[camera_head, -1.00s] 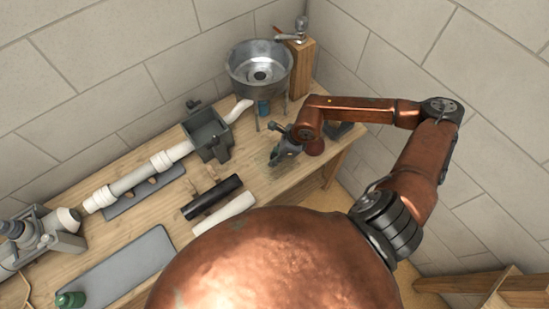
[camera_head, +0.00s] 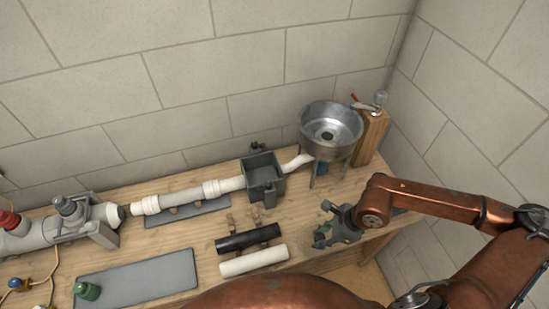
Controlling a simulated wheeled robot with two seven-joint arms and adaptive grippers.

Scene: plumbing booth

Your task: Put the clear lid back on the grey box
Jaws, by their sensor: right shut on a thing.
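The grey box (camera_head: 264,185) stands at the back of the workbench with its top open, in line between white pipes. My right gripper (camera_head: 325,232) is low over the bench, in front and to the right of the box and apart from it. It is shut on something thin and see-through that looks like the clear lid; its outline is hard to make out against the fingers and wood. My left gripper is not in view.
A metal basin (camera_head: 331,125) on legs and a wooden block (camera_head: 371,138) stand right of the box. A black pipe (camera_head: 248,238) and a white pipe (camera_head: 254,261) lie in front. A grey mat (camera_head: 140,278), green bottle (camera_head: 87,291) and valve assembly (camera_head: 72,212) are left.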

